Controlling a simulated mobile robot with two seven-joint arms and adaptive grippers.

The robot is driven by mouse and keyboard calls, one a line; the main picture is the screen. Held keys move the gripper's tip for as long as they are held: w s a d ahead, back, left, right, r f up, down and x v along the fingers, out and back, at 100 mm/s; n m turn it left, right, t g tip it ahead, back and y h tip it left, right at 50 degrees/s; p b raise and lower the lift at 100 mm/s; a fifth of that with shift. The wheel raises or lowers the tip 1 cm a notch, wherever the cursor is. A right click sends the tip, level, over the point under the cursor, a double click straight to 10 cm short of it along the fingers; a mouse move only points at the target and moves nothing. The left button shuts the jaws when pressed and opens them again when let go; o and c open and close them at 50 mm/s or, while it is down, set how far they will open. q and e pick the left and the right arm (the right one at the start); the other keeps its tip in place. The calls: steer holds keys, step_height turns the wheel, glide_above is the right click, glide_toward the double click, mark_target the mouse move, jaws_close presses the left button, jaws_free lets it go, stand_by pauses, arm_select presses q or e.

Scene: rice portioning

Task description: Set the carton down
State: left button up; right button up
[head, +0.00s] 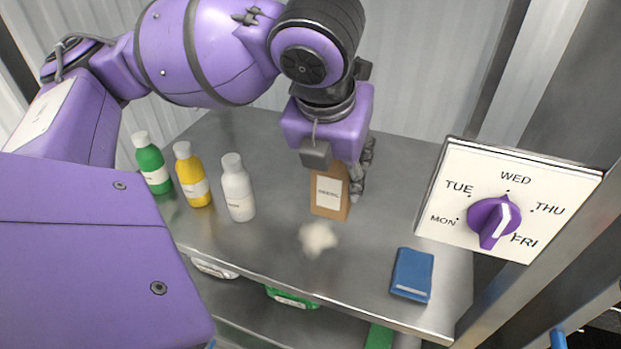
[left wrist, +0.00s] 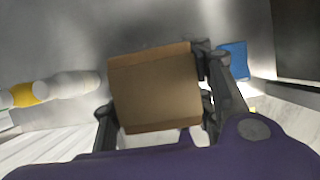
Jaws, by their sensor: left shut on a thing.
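A brown carton (head: 329,196) with a white label is in the middle of the head view, upright over the metal table (head: 285,255). My left gripper (head: 338,168) comes down from above and is shut on the carton, with a dark finger along its right side. In the left wrist view the carton's brown face (left wrist: 155,90) fills the space between the two fingers. I cannot tell whether its base touches the table. A small white pile (head: 318,238) lies just in front of the carton. My right gripper is not in view.
Green (head: 152,163), yellow (head: 193,175) and white (head: 237,188) bottles stand in a row left of the carton. A blue item (head: 411,274) lies at the front right. A weekday dial panel (head: 450,190) rises on the right. The tabletop between carton and panel is clear.

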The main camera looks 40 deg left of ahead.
arm_select(q)
steer(key=w+a+f, duration=0.1)
steer(key=w+f, duration=0.3)
steer(key=w+a+f+b, duration=0.1)
steer(key=w+a+f, duration=0.1)
steer(key=w+f, duration=0.2)
steer(key=w+a+f+b, duration=0.1)
steer(key=w+f, duration=0.3)
steer(key=f, duration=0.1)
steer(key=shift+w+a, duration=0.3)
steer(key=shift+r, duration=0.1)
steer(key=o, duration=1.4)
steer(key=shift+o, duration=0.2)
